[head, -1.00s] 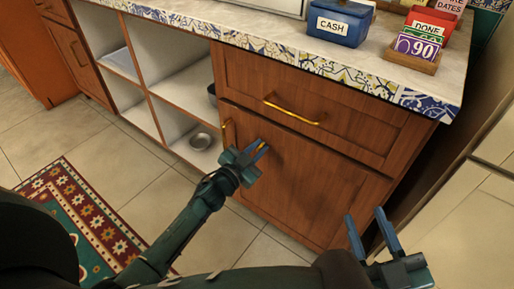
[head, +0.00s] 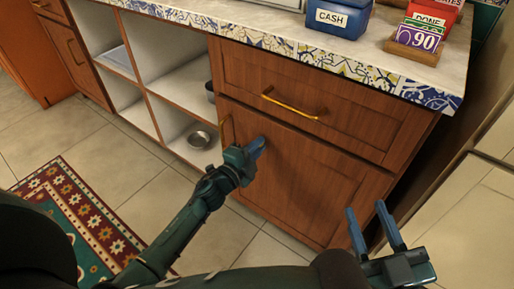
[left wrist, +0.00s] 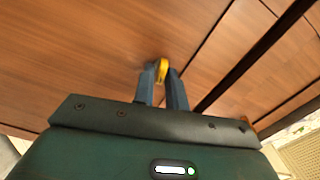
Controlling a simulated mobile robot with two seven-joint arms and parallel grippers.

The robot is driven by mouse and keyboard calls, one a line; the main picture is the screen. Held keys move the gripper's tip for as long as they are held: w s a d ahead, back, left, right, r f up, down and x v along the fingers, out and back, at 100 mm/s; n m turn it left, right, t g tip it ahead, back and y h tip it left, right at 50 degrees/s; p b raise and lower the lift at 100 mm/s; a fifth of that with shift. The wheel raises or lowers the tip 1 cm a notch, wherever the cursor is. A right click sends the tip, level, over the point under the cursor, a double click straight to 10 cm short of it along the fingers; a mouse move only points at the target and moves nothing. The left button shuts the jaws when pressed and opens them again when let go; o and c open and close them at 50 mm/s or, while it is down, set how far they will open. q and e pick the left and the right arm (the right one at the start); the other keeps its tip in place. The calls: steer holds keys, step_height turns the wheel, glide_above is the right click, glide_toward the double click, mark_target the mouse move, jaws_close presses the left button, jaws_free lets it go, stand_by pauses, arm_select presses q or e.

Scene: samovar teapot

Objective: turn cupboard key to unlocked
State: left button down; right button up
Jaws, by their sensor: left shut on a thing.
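The wooden cupboard door (head: 300,190) is closed, below a drawer with a brass handle (head: 292,108). A brass-yellow key (left wrist: 162,70) shows between my left fingertips in the left wrist view, close against the wood. My left gripper (head: 257,147) is at the upper left of the door and shut on the key; it also shows in the left wrist view (left wrist: 163,80). In the head view the gripper hides the key. The angle of the key is hard to tell. My right gripper (head: 366,226) is open and empty, to the right in front of the door.
Open shelves (head: 165,75) with a metal bowl (head: 199,137) are left of the door. On the counter (head: 370,40) stand a blue cash box (head: 338,22) and a card holder (head: 417,47). A patterned rug (head: 75,215) lies on the floor.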

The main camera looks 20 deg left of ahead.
arm_select(q)
steer(key=shift+f+m, duration=0.1)
steer(key=shift+m, duration=1.2)
steer(key=shift+b, duration=0.3)
steer(key=c, duration=1.6)
jaws_free()
steer(key=shift+o, duration=0.2)
steer(key=shift+s, duration=0.1)
steer(key=p+v, duration=0.2)
steer(key=v, duration=1.1)
